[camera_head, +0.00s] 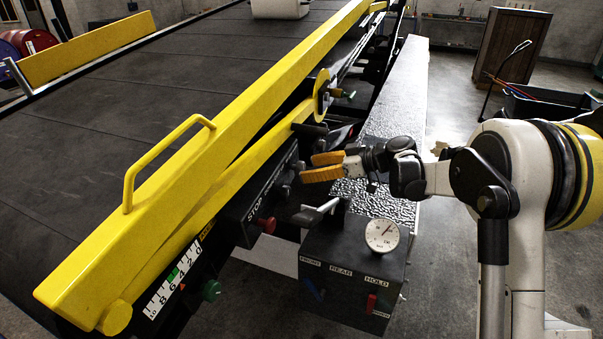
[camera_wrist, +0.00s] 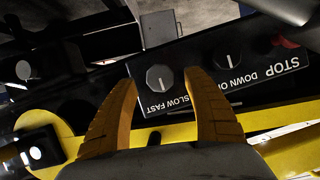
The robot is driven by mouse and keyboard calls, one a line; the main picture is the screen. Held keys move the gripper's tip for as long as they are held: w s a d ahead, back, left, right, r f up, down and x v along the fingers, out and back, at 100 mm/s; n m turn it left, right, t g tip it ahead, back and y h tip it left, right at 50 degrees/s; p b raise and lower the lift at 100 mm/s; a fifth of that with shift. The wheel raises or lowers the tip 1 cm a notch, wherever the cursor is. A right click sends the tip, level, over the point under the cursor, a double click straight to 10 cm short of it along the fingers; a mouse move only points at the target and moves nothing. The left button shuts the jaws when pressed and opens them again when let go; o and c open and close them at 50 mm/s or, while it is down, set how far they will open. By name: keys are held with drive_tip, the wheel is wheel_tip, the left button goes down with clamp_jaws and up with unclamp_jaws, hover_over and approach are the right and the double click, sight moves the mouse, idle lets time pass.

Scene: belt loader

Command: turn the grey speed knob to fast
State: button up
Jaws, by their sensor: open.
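The grey speed knob (camera_wrist: 158,78) sits on a black control panel (camera_wrist: 205,100) in the wrist view, above the words SLOW and FAST. FAST lies to the picture's left, SLOW to the right. Its short white mark points down in the picture, roughly between the two words. My gripper (camera_wrist: 162,79) is open, its two yellow-orange fingers either side of the knob in the picture. I see no contact. In the head view my gripper (camera_head: 308,168) is beside the panel, right of the yellow rail; I cannot make out the speed knob clearly there.
A second knob (camera_wrist: 228,61) sits beside the speed knob, with a red STOP button (camera_head: 267,225) further along the panel. A black box with a gauge (camera_head: 382,235) stands below my arm. The yellow rail (camera_head: 200,170) and its handle (camera_head: 160,160) border the dark belt.

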sight(303, 169)
drive_tip(key=shift+b+x, duration=0.3)
drive_tip(key=shift+x, duration=1.5)
drive_tip(key=shift+r, duration=0.1)
drive_tip(key=c, duration=1.1)
drive_tip(key=shift+c, duration=0.2)
